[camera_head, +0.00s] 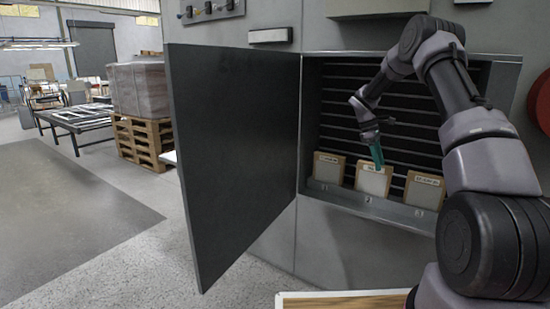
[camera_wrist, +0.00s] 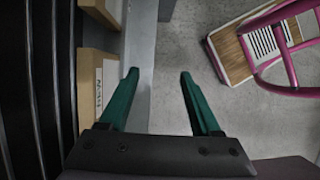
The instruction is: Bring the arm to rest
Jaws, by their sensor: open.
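My gripper (camera_head: 377,163) has teal fingers and is at the opening of a grey cabinet (camera_head: 311,110), in front of the middle box. In the wrist view the two fingers of my gripper (camera_wrist: 159,74) are spread apart with nothing between them. My arm reaches in from the right side of the head view, bent at the elbow. The left box (camera_head: 328,168), middle box (camera_head: 372,183) and right box (camera_head: 422,190) stand in a row on the cabinet's ledge. The left finger appears close beside a box (camera_wrist: 97,85) in the wrist view; contact cannot be told.
The dark cabinet door (camera_head: 235,150) stands open to the left. A pink-framed cart (camera_wrist: 288,70) with a wooden top stands on the floor. A wooden-edged surface (camera_head: 345,300) lies at the bottom of the head view. Open floor (camera_head: 130,215) extends left.

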